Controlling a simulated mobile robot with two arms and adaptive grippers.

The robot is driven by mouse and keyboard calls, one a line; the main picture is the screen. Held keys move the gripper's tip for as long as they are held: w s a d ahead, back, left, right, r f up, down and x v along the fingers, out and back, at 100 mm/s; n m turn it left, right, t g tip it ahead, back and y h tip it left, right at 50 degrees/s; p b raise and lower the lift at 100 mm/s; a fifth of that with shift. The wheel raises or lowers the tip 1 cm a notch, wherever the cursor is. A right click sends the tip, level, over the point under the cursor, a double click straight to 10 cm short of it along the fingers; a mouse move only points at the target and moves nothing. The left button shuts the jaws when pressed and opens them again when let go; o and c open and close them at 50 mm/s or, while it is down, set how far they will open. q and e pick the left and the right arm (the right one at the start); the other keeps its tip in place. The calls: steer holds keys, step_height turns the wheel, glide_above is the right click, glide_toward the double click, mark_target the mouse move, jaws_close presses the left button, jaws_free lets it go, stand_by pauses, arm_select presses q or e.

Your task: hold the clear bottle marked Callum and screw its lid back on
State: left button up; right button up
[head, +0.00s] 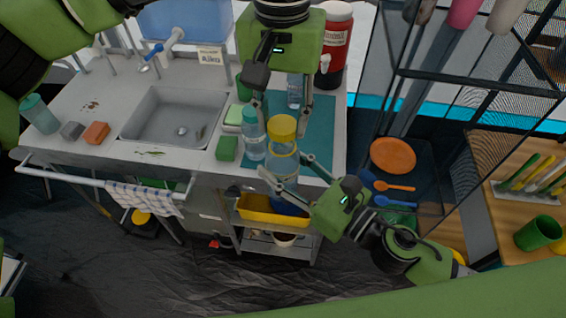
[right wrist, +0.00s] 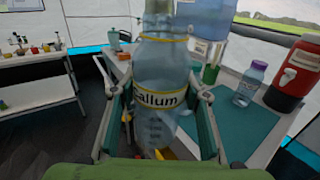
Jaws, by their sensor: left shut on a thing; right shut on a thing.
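The clear bottle marked Callum (right wrist: 155,125) stands upright between the fingers of my right gripper (right wrist: 160,120), which is shut on its body. In the head view, the bottle (head: 281,170) is held at the counter's front edge, with my right gripper (head: 288,178) around it. The yellow lid (head: 283,126) is at the top of the bottle. My left gripper (head: 282,118) points down from above and is shut on the lid. I cannot tell whether the lid is seated or just above the neck. The lid is outside the right wrist view.
A teal-topped bottle (head: 254,138) stands just left of the held bottle. The sink (head: 172,115) is to the left. A yellow bin (head: 268,209) is below.

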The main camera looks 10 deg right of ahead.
mark_target(283, 168)
stand_by(0.8)
arm_select(q)
steer(key=shift+f, duration=0.9)
steer(key=shift+f, duration=0.55)
steer(key=m, duration=0.9)
steer(key=shift+m, duration=0.4)
steer(key=o, duration=0.7)
steer(key=shift+c, duration=0.2)
